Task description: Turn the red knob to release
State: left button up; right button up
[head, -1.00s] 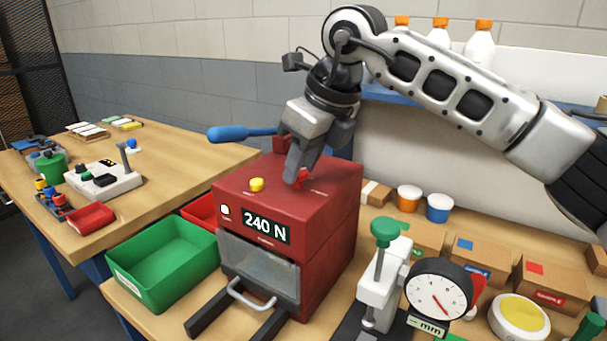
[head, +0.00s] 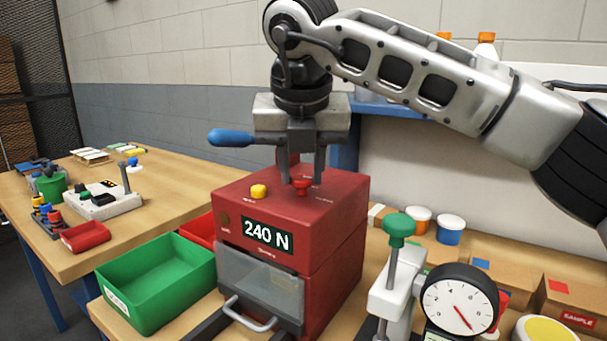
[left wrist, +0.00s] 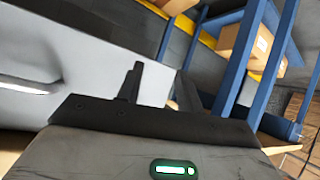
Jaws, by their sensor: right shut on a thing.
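The red knob (head: 302,188) sits on top of the red machine (head: 335,210), whose display reads 240 N. My right gripper (head: 301,180) comes down from above with one finger on each side of the knob and is shut on it. The knob's top shows between the fingertips. A yellow button (head: 258,191) is on the same top face, left of the knob. My left gripper (left wrist: 158,85) shows only in the left wrist view, with its two fingers apart and nothing between them. It is away from the machine.
A green bin (head: 157,285) stands left of the machine. A dial gauge stand (head: 400,265) stands at the right, with boxes and tubs behind. A clear front guard (head: 261,283) covers the machine's chamber.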

jog(key=shift+a+m+h, duration=0.1)
jog(key=shift+m+h, duration=0.3)
jog(key=shift+m, duration=0.7)
jog(key=o, duration=1)
jog(key=shift+c, duration=0.2)
jog(key=p+v, duration=0.1)
jog(key=v, duration=1.5)
jog(key=shift+w+a+r, duration=0.1)
jog(key=shift+r, duration=0.05)
